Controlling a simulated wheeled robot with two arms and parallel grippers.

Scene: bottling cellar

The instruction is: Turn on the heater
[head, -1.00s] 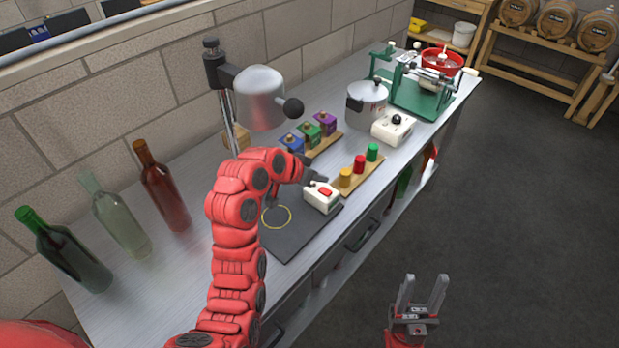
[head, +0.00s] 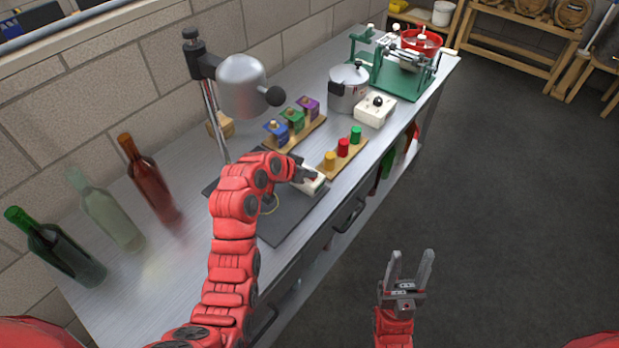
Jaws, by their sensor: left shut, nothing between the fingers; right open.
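A small white box (head: 316,187) sits on the dark mat (head: 290,222) on the bench; its red switch is mostly hidden behind my gripper. My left gripper (head: 308,177) is shut and empty, with its tips at the top of this box. I cannot tell whether they touch the switch. A silver dome-shaped head (head: 243,86) with a black knob hangs on a post above the mat. It looks like the heater. My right gripper (head: 409,262) is open and empty over the floor in front of the bench.
Green, clear and red-brown bottles stand at the left. Blue, green and purple blocks (head: 291,120) stand on a wooden strip. A rack of coloured caps (head: 343,148) is just right of the white box. A pot (head: 348,90), a knobbed white box (head: 375,111) and a green machine stand further back.

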